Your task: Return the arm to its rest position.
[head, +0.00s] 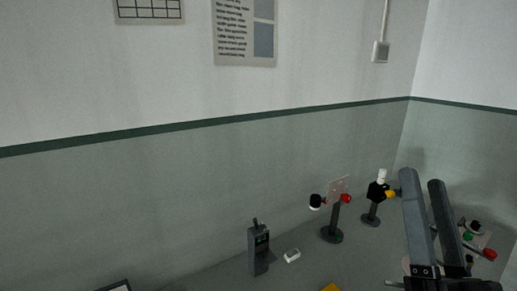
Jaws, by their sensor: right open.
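My right gripper (422,179) stands at the lower right with its two grey fingers pointing up. The fingers are apart with nothing between them. Just left of it is a dark spindle stand (371,217) with a black hub and white and yellow ends. Further left is another dark stand (334,224) with a pale plate, a black-and-white end and a red end. Right of the fingers, a third group with red, green and black ends (476,236) is partly hidden by my gripper. My left gripper does not show.
A dark handheld-radio-like device (258,250) and a small white block (292,255) stand on the grey table. A yellow thing (332,288) and a dark-framed thing (115,287) are cut off at the bottom edge. Walls close the back and right.

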